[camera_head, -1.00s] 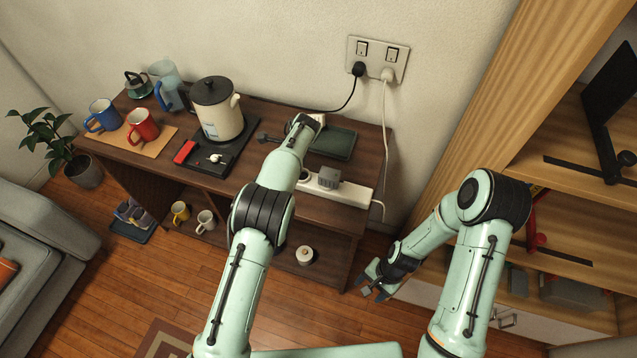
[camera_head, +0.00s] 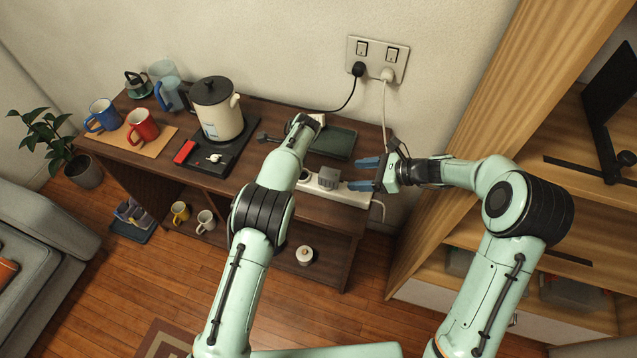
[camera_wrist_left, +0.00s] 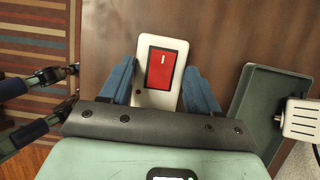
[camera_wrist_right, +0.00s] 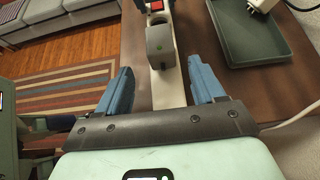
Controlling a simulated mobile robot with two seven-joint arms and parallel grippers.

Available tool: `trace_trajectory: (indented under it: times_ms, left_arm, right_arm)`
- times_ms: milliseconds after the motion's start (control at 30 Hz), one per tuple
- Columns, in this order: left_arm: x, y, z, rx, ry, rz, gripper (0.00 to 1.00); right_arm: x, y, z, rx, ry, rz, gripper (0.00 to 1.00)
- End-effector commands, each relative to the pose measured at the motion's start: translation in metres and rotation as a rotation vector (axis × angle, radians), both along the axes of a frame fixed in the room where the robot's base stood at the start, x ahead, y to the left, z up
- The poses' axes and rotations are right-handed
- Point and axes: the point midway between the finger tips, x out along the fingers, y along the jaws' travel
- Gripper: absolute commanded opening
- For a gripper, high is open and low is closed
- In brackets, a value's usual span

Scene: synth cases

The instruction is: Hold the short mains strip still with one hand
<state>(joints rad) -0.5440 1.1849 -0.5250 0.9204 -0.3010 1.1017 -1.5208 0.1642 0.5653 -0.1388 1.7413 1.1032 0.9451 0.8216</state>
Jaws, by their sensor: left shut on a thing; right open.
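The white mains strip (camera_head: 350,194) lies along the front right of the dark sideboard, with a grey plug block (camera_head: 328,178) on it. In the head view my left arm hides that hand and end. My right gripper (camera_head: 367,174) is open and empty at the strip's right end. In the right wrist view its fingers are spread on either side of the strip (camera_wrist_right: 166,88), with gaps; I cannot tell its height above it.
A green tray (camera_head: 345,140) lies behind the strip. A kettle (camera_head: 217,112) on a black base, a red mug (camera_head: 142,126) and a blue mug (camera_head: 102,115) stand further left. A white cable (camera_head: 384,110) hangs from the wall socket (camera_head: 378,58). Wooden shelving (camera_head: 500,150) stands close right.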

Motion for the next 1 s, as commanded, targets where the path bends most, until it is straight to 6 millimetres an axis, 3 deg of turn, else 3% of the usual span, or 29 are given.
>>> trace_trajectory:
  times_ms: [600,1000]
  left_arm:
    - [0.000,0.000,0.001,0.000,-0.001,0.000,0.25]
    - [0.000,0.000,0.001,0.000,-0.001,0.000,0.25]
  right_arm:
    - [0.025,0.060,-0.037,0.003,-0.001,-0.001,0.68]
    - [0.030,0.071,-0.043,0.002,-0.002,-0.002,0.68]
